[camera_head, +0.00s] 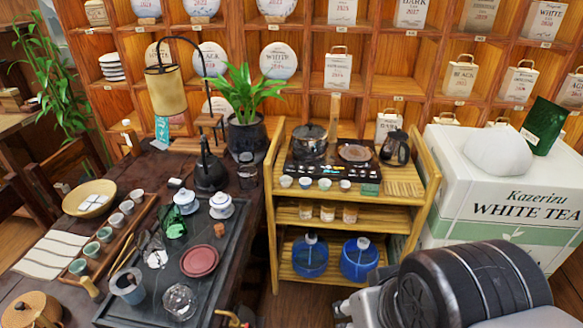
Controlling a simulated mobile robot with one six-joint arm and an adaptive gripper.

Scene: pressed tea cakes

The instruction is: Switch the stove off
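The stove (337,170) is a flat dark unit on the top shelf of a light wooden cart. A steel pot with a dark lid (310,143) stands on its left side. A round brownish disc (354,153) shows on its right side. Small dark details line its front edge, too small to tell whether the stove is on. My arm fills the bottom right, well in front of the cart. A grey part (372,304) at the lower edge, left of the black link, may belong to my gripper. Its fingers cannot be made out.
Several small cups (305,182) stand along the stove's front, with a dark kettle (395,147) at its right. A large white tea box (510,190) stands right of the cart. A dark tea table (235,260) with crockery lies left. Blue-based jugs (360,262) sit below.

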